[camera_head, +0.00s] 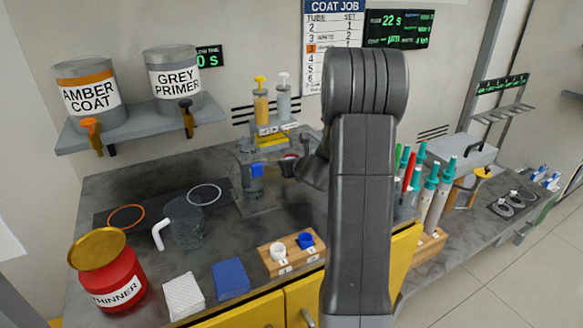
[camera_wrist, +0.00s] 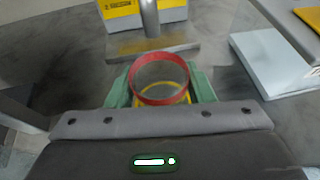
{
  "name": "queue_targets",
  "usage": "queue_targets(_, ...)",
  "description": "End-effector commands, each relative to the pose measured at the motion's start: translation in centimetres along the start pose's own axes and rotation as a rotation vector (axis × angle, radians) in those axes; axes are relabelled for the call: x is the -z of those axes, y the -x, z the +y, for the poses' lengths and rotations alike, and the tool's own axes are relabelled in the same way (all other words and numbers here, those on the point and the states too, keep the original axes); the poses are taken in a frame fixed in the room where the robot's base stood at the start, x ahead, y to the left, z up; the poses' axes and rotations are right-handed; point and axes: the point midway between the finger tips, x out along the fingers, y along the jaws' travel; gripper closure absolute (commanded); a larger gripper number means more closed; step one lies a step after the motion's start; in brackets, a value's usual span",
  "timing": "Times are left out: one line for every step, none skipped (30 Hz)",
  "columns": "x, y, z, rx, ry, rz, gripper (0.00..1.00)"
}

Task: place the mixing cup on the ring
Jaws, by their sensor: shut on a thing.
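A clear cup with a red rim, which I take for the mixing cup (camera_wrist: 160,80), stands between the green fingers of my gripper (camera_wrist: 160,92) in the wrist view. My gripper is shut on it. A yellow band shows low inside the cup. In the head view the red rim of the cup (camera_head: 289,158) shows small, left of my arm, and my arm hides part of the gripper. An orange ring (camera_head: 111,224) and a white ring (camera_head: 204,185) lie on a dark mat at the left of the bench. The cup is away from both rings, to their right.
A clear jug (camera_head: 188,228) with a white handle stands in front of the white ring. A red thinner can (camera_head: 118,283) stands front left. A metal stand with a blue-topped part (camera_head: 257,170) is just left of the cup. A wooden block (camera_head: 291,254) holds small cups.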

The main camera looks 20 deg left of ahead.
Motion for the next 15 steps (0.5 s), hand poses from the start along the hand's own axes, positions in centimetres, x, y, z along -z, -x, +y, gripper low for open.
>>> queue_targets(0.82, -0.33, -0.04, 0.000, -0.001, 0.001, 0.77)
queue_targets(0.96, -0.40, -0.03, 0.001, 0.000, 0.000, 0.77)
queue_targets(1.04, -0.44, -0.03, 0.001, 0.000, 0.000, 0.77)
queue_targets(1.04, -0.44, -0.02, 0.001, 0.000, -0.001, 0.77)
queue_targets(1.01, -0.43, -0.01, 0.000, 0.000, -0.001, 0.77)
queue_targets(0.96, -0.40, -0.01, 0.000, 0.000, -0.002, 0.77)
queue_targets(0.94, -0.39, -0.01, 0.000, 0.000, -0.002, 0.77)
queue_targets(0.93, -0.39, -0.01, 0.000, 0.000, -0.002, 0.77)
queue_targets(0.93, -0.38, -0.01, 0.000, 0.000, -0.002, 0.77)
queue_targets(0.94, -0.38, -0.02, 0.000, 0.000, -0.001, 0.77)
queue_targets(0.99, -0.40, -0.01, 0.000, 0.000, -0.001, 0.77)
queue_targets(1.11, -0.45, -0.01, 0.000, 0.000, -0.001, 0.77)
queue_targets(1.23, -0.49, -0.01, 0.000, 0.000, -0.001, 0.77)
queue_targets(1.32, -0.53, -0.02, 0.000, 0.000, -0.001, 0.77)
queue_targets(1.31, -0.53, -0.01, 0.000, 0.001, -0.001, 0.50)
